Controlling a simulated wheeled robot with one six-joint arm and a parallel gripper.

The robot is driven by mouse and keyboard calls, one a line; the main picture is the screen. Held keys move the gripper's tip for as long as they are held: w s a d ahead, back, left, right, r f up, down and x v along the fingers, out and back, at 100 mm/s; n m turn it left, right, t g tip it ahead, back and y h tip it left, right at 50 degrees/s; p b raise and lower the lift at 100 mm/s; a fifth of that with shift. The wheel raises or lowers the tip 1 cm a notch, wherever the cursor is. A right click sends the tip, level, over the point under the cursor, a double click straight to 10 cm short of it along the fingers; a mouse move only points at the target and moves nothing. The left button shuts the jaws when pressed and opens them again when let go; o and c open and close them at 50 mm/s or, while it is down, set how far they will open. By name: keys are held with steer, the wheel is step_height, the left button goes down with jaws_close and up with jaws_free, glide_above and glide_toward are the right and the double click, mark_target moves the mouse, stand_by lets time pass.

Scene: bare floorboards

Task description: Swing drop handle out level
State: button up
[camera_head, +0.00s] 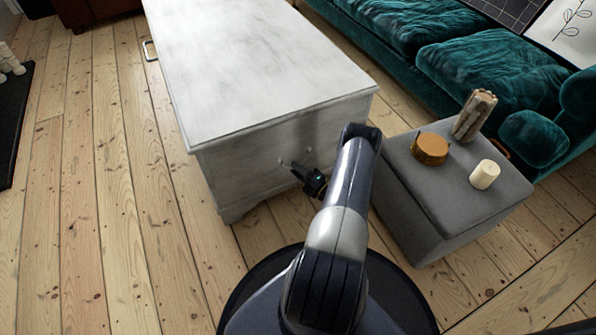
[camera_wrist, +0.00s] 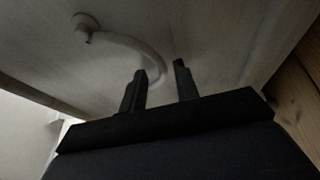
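The drop handle, a pale curved bar, is on the end face of a whitewashed chest (camera_head: 255,60). In the wrist view the handle (camera_wrist: 118,41) runs from a round mount at upper left and curves down toward my fingers. My gripper (camera_wrist: 160,69) is open, its two dark fingers apart. The handle's curved part shows in and behind the gap, close to the left finger; I cannot tell whether they touch. In the head view my gripper (camera_head: 298,170) is close to the chest's end face, and most of the handle is hidden or too small to make out.
A grey ottoman (camera_head: 440,215) stands right of my arm, bearing a brown round box (camera_head: 430,149), a white candle (camera_head: 485,174) and a wooden ornament (camera_head: 474,115). A teal sofa (camera_head: 490,75) is behind. Another handle (camera_head: 150,50) is on the chest's far left.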

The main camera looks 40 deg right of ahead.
jaws_close()
steer(key=shift+s, duration=0.1)
step_height(320, 180, up, 7)
steer(key=s+m+g+y+p, duration=0.1)
steer(key=m+g+p, duration=0.3)
steer(key=g+p, duration=1)
steer(key=shift+s+a+g, duration=0.45)
steer(key=shift+s+g, duration=0.25)
steer(key=shift+s, duration=0.15)
steer(key=shift+r+p, duration=0.15)
steer(key=shift+p, duration=0.15)
steer(key=shift+o, duration=0.2)
jaws_free()
